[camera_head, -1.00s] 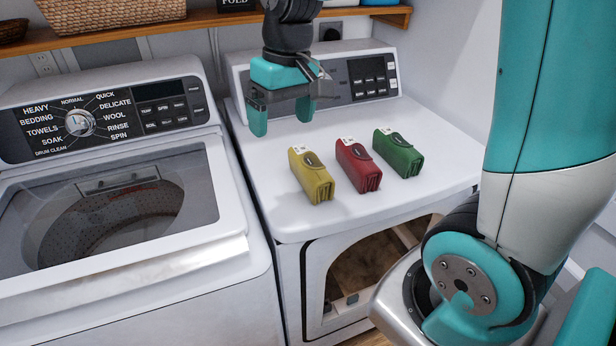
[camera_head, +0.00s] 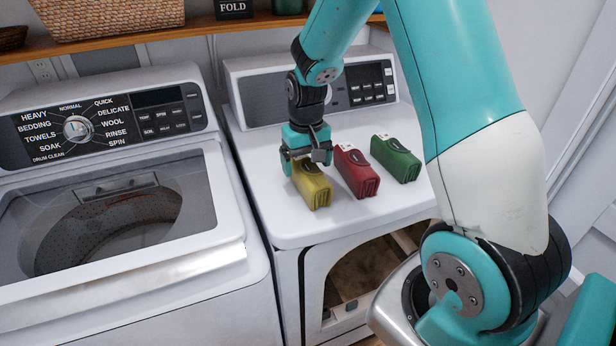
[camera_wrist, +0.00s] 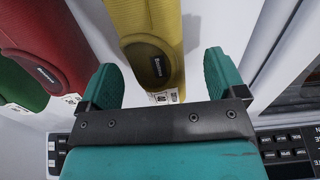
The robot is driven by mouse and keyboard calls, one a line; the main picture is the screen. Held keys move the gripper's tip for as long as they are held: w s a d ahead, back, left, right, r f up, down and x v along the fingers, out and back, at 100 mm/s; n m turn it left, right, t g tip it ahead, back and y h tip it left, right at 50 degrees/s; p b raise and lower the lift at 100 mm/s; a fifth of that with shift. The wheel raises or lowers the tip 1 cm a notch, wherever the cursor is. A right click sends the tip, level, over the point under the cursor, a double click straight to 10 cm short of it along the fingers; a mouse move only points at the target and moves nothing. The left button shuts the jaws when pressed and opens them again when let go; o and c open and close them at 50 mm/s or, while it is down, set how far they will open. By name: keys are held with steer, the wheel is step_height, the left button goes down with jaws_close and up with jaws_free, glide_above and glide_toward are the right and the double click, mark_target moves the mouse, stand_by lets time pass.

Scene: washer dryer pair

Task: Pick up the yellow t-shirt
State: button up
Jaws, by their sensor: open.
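The yellow t-shirt (camera_head: 313,187) is a folded bundle on top of the white dryer, leftmost of three folded shirts. It also shows in the wrist view (camera_wrist: 150,30), with a dark oval label and a white tag at its near end. My gripper (camera_head: 303,168) is at the back end of the yellow t-shirt, pointing down. In the wrist view my gripper (camera_wrist: 162,82) is open, and the tagged end of the shirt lies between its two teal fingers, with gaps on both sides. In the head view the gripper hides the back of the shirt.
A red folded shirt (camera_head: 357,172) lies close to the right of the yellow one, and a green one (camera_head: 396,158) farther right. The dryer's control panel (camera_head: 368,84) rises behind. The washer (camera_head: 130,255) stands to the left. The dryer top (camera_head: 275,215) is clear in front.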

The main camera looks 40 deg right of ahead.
step_height(320, 180, down, 5)
steer(key=shift+s+d+f+p, duration=0.1)
steer(key=shift+s+p, duration=0.05)
steer(key=shift+p, duration=0.5)
steer(key=c, duration=1.2)
steer(key=shift+o, duration=0.2)
